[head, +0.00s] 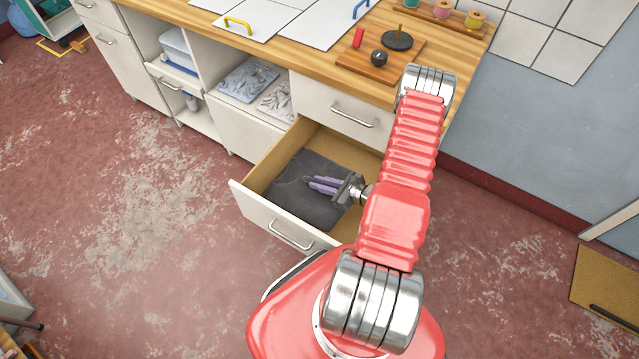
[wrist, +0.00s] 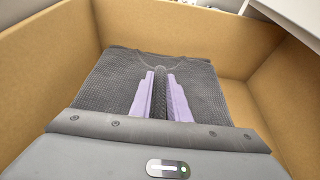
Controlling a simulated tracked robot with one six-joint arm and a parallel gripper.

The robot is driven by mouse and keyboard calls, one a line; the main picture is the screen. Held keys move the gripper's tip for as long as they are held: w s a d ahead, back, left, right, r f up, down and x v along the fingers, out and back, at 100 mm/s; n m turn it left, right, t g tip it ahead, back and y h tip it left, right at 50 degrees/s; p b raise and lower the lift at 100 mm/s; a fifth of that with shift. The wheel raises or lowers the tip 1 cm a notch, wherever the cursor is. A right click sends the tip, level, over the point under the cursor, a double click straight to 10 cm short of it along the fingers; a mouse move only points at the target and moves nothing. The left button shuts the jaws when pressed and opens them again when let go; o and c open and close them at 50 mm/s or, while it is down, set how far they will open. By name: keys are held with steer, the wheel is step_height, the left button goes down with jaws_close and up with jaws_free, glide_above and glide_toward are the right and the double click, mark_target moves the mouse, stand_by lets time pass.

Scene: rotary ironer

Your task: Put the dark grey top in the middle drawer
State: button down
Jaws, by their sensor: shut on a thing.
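The dark grey top (head: 302,202) lies spread inside the open middle drawer (head: 257,217), covering much of its floor. In the wrist view the top (wrist: 112,83) shows a ribbed knit and a neckline near the drawer's far wall. The drawer (wrist: 48,62) has tan inner walls around it. My gripper (head: 312,184) is low inside the drawer, over the top. In the wrist view the two lilac fingers of my gripper (wrist: 160,95) are close together, with a raised fold of the dark grey cloth pinched between them. The near part of the top is hidden by the gripper body.
A closed drawer (head: 335,108) sits above the open one, under the wooden counter. On the counter are a wooden board (head: 380,66) with a dark knob, a red piece and several thread spools. Folded cloths (head: 248,78) lie in a cubby to the left.

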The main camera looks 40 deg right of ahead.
steer(key=shift+a+f, duration=0.1)
steer(key=shift+f, duration=0.55)
steer(key=c, duration=1.7)
jaws_free()
steer(key=shift+s, duration=0.1)
steer(key=shift+r, duration=0.1)
steer(key=shift+s+r, duration=0.1)
steer(key=shift+r, duration=0.45)
steer(key=v, duration=1.1)
steer(key=shift+s+d+r, duration=0.25)
